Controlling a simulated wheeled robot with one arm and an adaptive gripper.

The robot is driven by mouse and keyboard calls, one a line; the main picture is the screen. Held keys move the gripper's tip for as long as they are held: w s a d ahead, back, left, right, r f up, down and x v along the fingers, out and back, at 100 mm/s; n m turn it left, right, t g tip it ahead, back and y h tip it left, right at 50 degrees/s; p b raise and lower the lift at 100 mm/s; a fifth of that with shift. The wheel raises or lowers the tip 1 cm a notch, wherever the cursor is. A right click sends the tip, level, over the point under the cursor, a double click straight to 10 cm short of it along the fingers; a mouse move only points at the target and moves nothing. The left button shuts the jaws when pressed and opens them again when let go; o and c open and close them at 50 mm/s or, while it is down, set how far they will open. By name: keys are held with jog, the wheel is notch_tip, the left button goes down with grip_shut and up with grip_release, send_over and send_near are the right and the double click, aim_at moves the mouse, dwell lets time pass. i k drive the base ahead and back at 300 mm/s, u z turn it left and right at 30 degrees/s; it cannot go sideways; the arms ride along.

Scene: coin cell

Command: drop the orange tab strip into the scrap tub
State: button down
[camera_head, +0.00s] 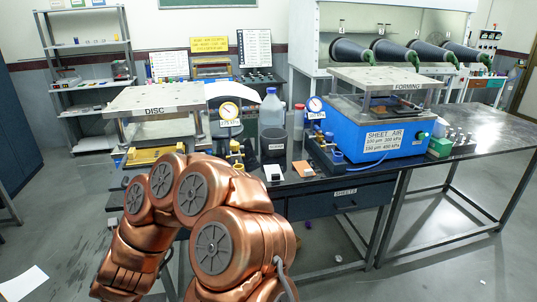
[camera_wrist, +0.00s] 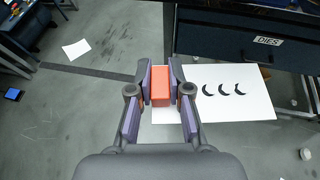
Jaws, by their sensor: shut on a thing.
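My gripper (camera_wrist: 160,76) is shut on the orange tab strip (camera_wrist: 160,90), which shows upright between the two fingers in the wrist view. It is above the floor, beside the front of a drawer labelled DIES. In the head view my gripper and the held strip are out of sight; only my copper arm shows at the lower left. A dark round tub (camera_head: 274,146) stands on the bench near the middle, with a label too small to read; I cannot tell whether it is the scrap tub.
A clear jug (camera_head: 271,110) stands behind the tub. The blue SHEET AIR unit (camera_head: 378,130) is to its right, the DISC press (camera_head: 157,99) to its left. A small orange square (camera_head: 303,168) lies near the bench's front edge. White paper (camera_wrist: 227,92) with black crescents shows below the gripper.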

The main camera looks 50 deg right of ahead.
aim_at(274, 153)
jog(key=k, duration=0.6)
jog(key=u, duration=0.9)
jog(key=i, duration=0.7)
jog(key=z, duration=2.7)
jog(key=i, duration=0.5)
jog(key=z, duration=0.05)
